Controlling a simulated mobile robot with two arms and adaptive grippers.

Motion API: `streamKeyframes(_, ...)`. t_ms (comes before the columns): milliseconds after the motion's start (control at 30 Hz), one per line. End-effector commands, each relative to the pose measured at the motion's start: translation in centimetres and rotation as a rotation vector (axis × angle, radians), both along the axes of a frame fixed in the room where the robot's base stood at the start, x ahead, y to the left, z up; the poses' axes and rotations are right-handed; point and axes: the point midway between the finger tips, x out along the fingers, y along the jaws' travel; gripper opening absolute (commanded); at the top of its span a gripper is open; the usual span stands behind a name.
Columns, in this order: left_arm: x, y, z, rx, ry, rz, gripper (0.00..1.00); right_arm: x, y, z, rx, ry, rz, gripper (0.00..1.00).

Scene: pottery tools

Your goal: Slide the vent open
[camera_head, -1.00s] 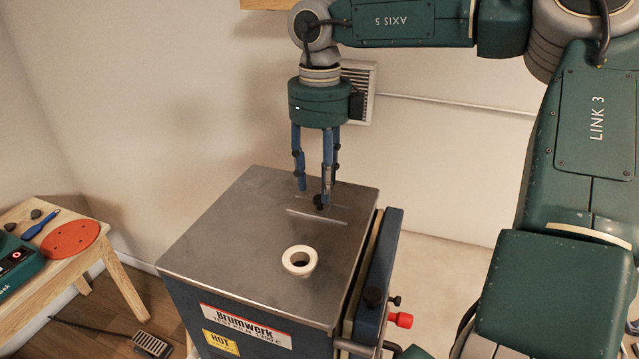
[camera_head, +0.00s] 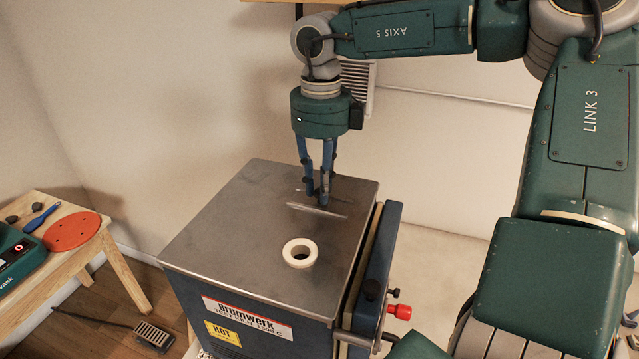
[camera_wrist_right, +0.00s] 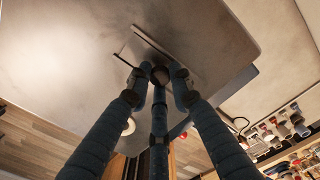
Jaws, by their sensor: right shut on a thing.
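The kiln (camera_head: 225,240) has a bare metal top with a thin raised strip of the vent (camera_head: 318,211) near its far right part. The strip also shows in the right wrist view (camera_wrist_right: 150,42). My right gripper (camera_head: 317,199) points down at the vent, its fingers drawn together. In the right wrist view, the fingertips (camera_wrist_right: 160,88) close around a small dark round knob (camera_wrist_right: 160,75). The fingers hide most of the knob in the head view. I cannot tell how far open the vent is. My left gripper is not in view.
A white ring (camera_head: 300,253) sits on the kiln top in front of the vent. A blue side panel with a red knob (camera_head: 400,312) is at the kiln's right. A wooden table (camera_head: 107,245) with an orange disc (camera_head: 72,231) stands at left; a pedal (camera_head: 153,335) lies on the floor.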

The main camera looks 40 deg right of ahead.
Motion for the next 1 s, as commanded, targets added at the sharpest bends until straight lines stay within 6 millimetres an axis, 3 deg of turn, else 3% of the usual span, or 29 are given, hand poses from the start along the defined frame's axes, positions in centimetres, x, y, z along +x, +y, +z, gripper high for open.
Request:
streamKeyframes(300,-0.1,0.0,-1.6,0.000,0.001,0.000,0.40,-3.3,-1.9,0.2,-0.003,-0.009,0.000,0.00)
streamKeyframes(667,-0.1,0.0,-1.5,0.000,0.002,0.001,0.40,-3.9,-2.2,0.3,-0.006,-0.002,0.001,0.00)
streamKeyframes(700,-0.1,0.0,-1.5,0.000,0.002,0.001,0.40,-3.9,-2.2,0.3,-0.006,-0.002,0.001,0.24)
streamKeyframes(767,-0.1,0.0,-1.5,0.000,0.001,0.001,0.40,-3.9,-2.2,0.2,-0.005,-0.002,0.001,0.36)
streamKeyframes(800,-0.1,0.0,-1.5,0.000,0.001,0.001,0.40,-3.9,-2.1,0.2,-0.005,-0.001,0.001,0.40)
streamKeyframes(1000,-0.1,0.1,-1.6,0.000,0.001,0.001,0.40,-3.9,-2.1,0.1,-0.002,-0.001,0.001,0.40)
